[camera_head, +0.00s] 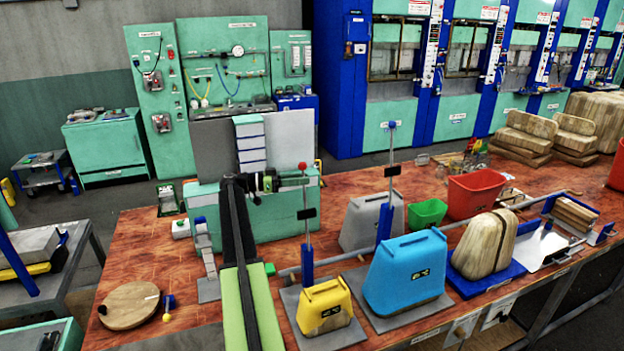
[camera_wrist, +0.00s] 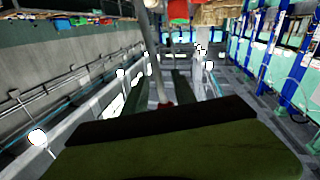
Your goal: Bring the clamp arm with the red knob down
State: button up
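The clamp arm (camera_head: 306,232) with the red knob (camera_head: 303,166) stands upright, a thin grey rod with a blue lower part and a small black piece on it. Its foot is behind the yellow block (camera_head: 324,308). My gripper (camera_head: 304,181) reaches in from the left at the rod's top, just below the red knob. In the wrist view its two dark fingers (camera_wrist: 161,92) are spread, with the grey rod (camera_wrist: 153,48) and the red knob (camera_wrist: 165,104) showing between them. Gaps show on both sides, and I cannot tell whether either finger touches.
A second upright clamp arm (camera_head: 389,175) with a blue knob stands to the right, near the blue block (camera_head: 405,273). A green bin (camera_head: 427,213) and a red bin (camera_head: 475,194) stand behind. A round wooden board (camera_head: 130,305) lies at left on the table.

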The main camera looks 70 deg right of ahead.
jog(key=shift+x, duration=1.95)
jog(key=shift+c, duration=0.3)
grip_shut()
jog(key=shift+r, duration=0.1)
